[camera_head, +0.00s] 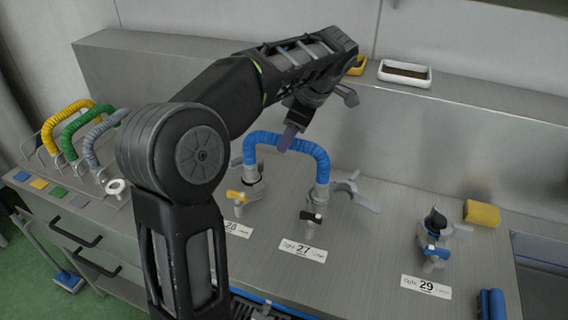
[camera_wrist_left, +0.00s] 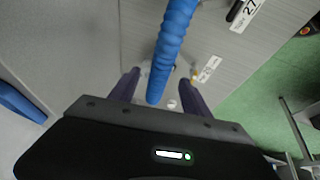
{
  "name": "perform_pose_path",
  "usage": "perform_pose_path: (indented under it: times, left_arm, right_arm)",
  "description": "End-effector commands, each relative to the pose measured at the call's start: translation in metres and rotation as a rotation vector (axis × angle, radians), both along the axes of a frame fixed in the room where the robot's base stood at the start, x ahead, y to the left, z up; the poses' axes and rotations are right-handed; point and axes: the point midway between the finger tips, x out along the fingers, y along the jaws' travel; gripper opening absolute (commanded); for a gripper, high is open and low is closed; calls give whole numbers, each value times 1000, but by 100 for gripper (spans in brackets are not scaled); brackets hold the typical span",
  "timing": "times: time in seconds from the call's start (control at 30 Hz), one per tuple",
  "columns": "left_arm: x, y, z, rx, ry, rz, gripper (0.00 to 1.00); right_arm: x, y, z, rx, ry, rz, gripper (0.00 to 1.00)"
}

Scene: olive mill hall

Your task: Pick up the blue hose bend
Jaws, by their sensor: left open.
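The blue hose bend (camera_head: 318,160) stands as an arch over the steel worktop. Its left leg comes down on a fitting (camera_head: 252,182) near the yellow-handled valve, and its right leg on a fitting (camera_head: 320,194) behind label 27. My left gripper (camera_head: 288,138) reaches down over the top of the arch. In the wrist view my left gripper (camera_wrist_left: 160,92) is open, with the blue hose bend (camera_wrist_left: 172,45) running between its purple fingers. I cannot tell whether either finger touches it. My left arm hides part of the worktop. My right gripper is out of view.
Yellow, green and grey hose bends (camera_head: 100,132) stand at the left by coloured squares. At the right are a capped outlet marked 29 (camera_head: 436,222), a yellow sponge (camera_head: 482,213) and a blue brush (camera_head: 492,303). A white tray (camera_head: 405,81) sits on the back ledge.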

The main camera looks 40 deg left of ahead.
Motion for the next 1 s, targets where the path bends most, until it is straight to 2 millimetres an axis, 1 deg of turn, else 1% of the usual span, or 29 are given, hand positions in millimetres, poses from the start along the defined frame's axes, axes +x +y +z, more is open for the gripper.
perform_pose_path:
  times: [0.1, 0.2, 0.53, 0.63, 0.8, 0.9, 1.0]
  left_arm:
    - [0, 6, -13, 0, 3, 1, 56]
    - [1, 9, -21, 0, 3, 0, 56]
    - [1, 10, -22, -1, 1, -2, 56]
    - [1, 14, -27, -1, 4, 0, 56]
    - [2, 25, -47, -2, 5, 0, 56]
    - [3, 31, -61, -1, 4, 1, 56]
    - [4, 33, -67, -2, 2, 0, 56]
  right_arm:
    - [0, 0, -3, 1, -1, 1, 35]
    - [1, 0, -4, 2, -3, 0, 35]
    - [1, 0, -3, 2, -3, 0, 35]
    - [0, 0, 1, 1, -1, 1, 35]
    - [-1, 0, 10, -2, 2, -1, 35]
    - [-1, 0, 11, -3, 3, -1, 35]
    - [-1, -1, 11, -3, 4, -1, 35]
